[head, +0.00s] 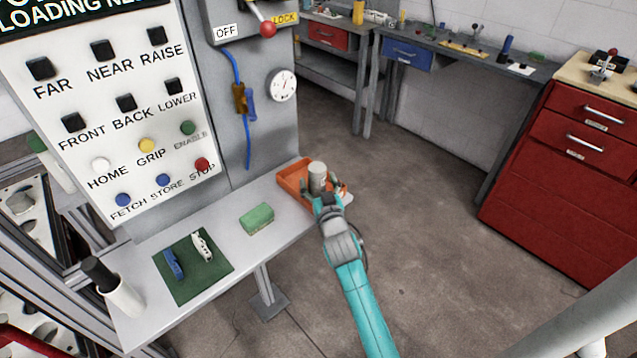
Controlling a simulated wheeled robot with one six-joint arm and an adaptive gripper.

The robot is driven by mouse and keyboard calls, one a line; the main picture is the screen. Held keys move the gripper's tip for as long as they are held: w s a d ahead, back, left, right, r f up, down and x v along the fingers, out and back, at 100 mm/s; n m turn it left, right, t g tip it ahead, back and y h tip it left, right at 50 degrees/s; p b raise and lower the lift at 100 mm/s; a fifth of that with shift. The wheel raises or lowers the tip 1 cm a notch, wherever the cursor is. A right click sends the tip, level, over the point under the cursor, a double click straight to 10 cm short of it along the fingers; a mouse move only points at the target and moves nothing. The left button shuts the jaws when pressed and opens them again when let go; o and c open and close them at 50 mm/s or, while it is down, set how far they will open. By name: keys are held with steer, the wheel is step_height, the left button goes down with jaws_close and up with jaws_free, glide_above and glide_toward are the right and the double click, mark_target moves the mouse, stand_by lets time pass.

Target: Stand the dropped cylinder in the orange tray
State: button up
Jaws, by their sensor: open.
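The orange tray (290,181) sits at the far right end of the light grey shelf. A pale grey cylinder (317,176) stands upright, or nearly so, at the tray's right part. My gripper (325,194) is at the tray's right side, just in front of the cylinder's lower part. Its fingers are open, one to each side of the cylinder as seen here. The cylinder's base is hidden behind my gripper, so I cannot tell whether it rests on the tray floor or whether the fingers touch it.
A green sponge-like block (257,219) lies on the shelf (225,217) left of the tray. A green mat (215,280) with a blue and a white item lies further left, near a white holder (118,298). A button panel (105,140) rises behind. Open floor lies to the right.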

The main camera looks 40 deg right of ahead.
steer(key=v, duration=1.2)
steer(key=shift+r, duration=0.1)
steer(key=s+a+f+n+y, duration=0.25)
steer(key=s+a, duration=0.55)
steer(key=s, duration=0.5)
steer(key=s+a+f+n+y, duration=0.2)
steer(key=s+a+f+y, duration=0.2)
steer(key=s+a, duration=0.6)
steer(key=s+r, duration=0.2)
steer(key=s, duration=0.4)
steer(key=s+r+g+y, duration=0.1)
steer(key=s+r, duration=0.1)
steer(key=s, duration=0.5)
steer(key=shift+a+r+n, duration=0.3)
steer(key=shift+r+n, duration=0.05)
